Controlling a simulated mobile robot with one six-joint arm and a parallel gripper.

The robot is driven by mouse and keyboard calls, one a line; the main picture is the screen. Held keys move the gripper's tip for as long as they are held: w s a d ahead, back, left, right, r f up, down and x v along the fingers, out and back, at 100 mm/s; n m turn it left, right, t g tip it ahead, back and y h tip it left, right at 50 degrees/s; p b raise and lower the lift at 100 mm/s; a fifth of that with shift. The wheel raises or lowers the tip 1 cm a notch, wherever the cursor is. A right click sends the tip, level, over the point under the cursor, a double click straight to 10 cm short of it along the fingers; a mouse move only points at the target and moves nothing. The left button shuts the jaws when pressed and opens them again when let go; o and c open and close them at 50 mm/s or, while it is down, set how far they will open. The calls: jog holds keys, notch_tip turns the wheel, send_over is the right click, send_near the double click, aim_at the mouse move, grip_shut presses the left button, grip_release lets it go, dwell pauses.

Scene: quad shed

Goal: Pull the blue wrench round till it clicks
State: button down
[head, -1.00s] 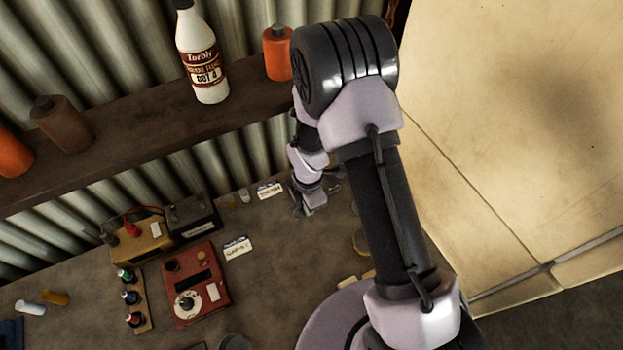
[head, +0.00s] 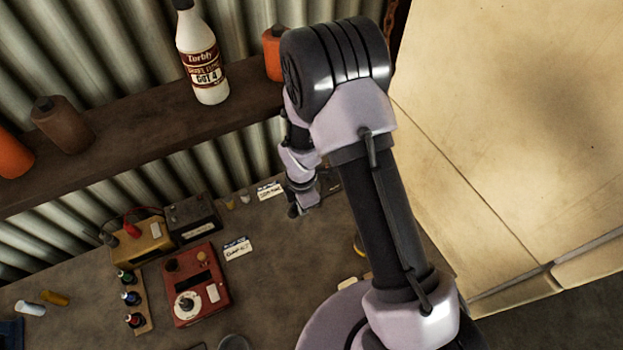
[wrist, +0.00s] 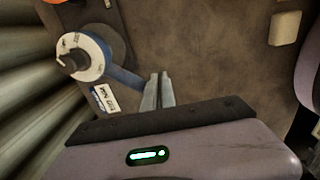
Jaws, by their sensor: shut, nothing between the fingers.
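In the wrist view the blue wrench (wrist: 123,77) runs down and to the right from a round white dial (wrist: 87,62) with a blue ring and dark centre. My gripper (wrist: 158,80) is shut and empty, its two fingers together beside the far end of the blue handle. I cannot tell whether they touch it. In the head view my gripper (head: 294,211) is small and low over the bench, partly hidden by my wrist. The wrench cannot be made out in the head view, behind my arm.
A small label card (wrist: 106,98) lies by the dial. On the bench (head: 120,270) stand a red meter box (head: 205,295), a yellow box (head: 140,243) and a rack of small bottles (head: 140,310). A shelf (head: 140,135) with a white bottle (head: 203,60) runs along the corrugated wall.

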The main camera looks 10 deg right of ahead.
notch_tip(320, 180, down, 3)
jog(key=shift+a+r, duration=0.1)
jog(key=shift+a, duration=0.05)
jog(key=shift+s+d, duration=0.2)
jog(key=shift+d, duration=0.25)
jog(key=shift+s+d, duration=0.2)
jog(key=shift+d, duration=0.25)
notch_tip(320, 180, up, 9)
jog(key=p, duration=0.6)
jog(key=shift+r, duration=0.2)
